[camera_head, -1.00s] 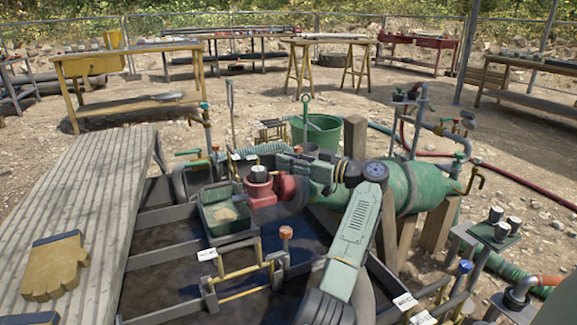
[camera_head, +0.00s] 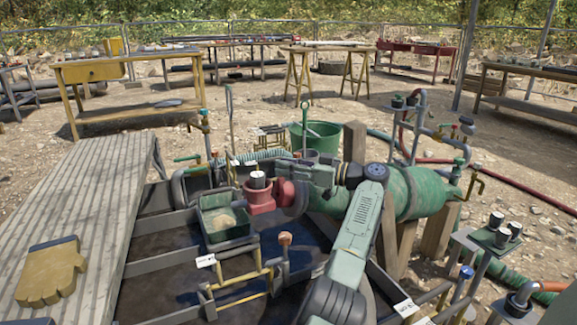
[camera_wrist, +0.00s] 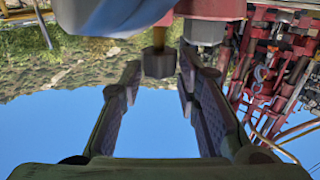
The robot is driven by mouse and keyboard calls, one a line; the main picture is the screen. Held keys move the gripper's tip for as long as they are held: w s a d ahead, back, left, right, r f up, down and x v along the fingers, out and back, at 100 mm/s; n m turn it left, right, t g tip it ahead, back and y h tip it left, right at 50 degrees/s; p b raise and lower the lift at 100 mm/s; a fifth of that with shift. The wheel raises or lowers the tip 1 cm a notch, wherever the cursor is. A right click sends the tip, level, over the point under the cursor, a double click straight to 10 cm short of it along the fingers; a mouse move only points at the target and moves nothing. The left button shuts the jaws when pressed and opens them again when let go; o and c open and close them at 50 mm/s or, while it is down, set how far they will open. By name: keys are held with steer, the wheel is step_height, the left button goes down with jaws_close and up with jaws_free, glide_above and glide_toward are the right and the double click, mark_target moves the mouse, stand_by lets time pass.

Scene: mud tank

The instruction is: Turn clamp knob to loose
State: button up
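In the wrist view a dark faceted knob (camera_wrist: 158,62) on a short brass stem sits between my fingertips, beside a red body (camera_wrist: 210,8). I take it to be the clamp knob; no label shows. My gripper (camera_wrist: 158,72) is open, with one finger on each side of the knob and narrow gaps visible. In the head view my gripper (camera_head: 287,167) is by the red fitting (camera_head: 260,197) at the end of the green cylinder (camera_head: 415,192). The knob itself cannot be made out there.
A green tray (camera_head: 228,238) stands left of the red fitting. A post with an orange-brown top (camera_head: 285,239) and yellow pipes (camera_head: 240,279) stand in front. A green bucket (camera_head: 322,137) is behind. A plank deck (camera_head: 75,215) with a yellow glove (camera_head: 52,273) lies left.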

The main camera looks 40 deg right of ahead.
steer(key=shift+o, duration=0.3)
steer(key=v, duration=1.2)
